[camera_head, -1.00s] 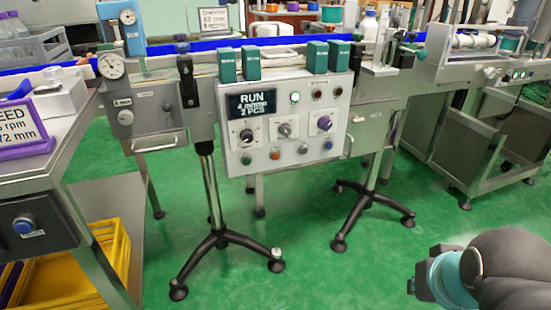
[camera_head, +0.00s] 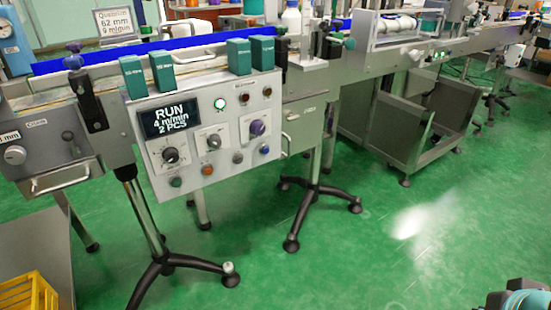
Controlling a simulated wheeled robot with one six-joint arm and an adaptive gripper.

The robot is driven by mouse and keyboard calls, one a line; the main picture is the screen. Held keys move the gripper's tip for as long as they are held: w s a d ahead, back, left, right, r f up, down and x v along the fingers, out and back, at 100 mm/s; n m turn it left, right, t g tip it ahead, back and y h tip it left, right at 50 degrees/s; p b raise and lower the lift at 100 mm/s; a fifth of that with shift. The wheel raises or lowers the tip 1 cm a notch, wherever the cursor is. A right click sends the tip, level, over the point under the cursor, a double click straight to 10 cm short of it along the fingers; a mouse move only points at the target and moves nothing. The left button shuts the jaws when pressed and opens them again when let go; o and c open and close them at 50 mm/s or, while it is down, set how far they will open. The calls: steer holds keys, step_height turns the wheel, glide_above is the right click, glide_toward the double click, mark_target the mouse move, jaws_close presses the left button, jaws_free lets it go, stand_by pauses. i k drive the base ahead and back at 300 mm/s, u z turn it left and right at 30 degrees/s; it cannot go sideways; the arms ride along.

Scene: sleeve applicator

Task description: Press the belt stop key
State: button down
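The control panel (camera_head: 190,190) is a light grey plate on the front of the belt frame, left of centre. Its display (camera_head: 166,116) reads RUN, 4 m/min, 2 PCS. Below are a black knob (camera_head: 170,155), a grey knob (camera_head: 214,142) and a purple knob (camera_head: 257,128). The bottom row has a dark greenish key (camera_head: 175,182), a red key (camera_head: 207,170), a grey key (camera_head: 237,158) and a blue key (camera_head: 264,149). Their labels are too small to read, so I cannot tell which stops the belt. My gripper is not in view; only part of my arm shows at bottom right.
A green lamp (camera_head: 220,103) glows on the panel. Black star-shaped stand feet (camera_head: 170,275) spread on the floor below. A yellow crate (camera_head: 28,293) is at lower left. The green floor (camera_head: 400,240) ahead is largely clear.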

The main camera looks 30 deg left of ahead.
mark_target(208, 171)
steer(key=z, duration=0.45)
steer(key=k, duration=0.85)
steer(key=u, duration=0.85)
steer(key=i, duration=0.5)
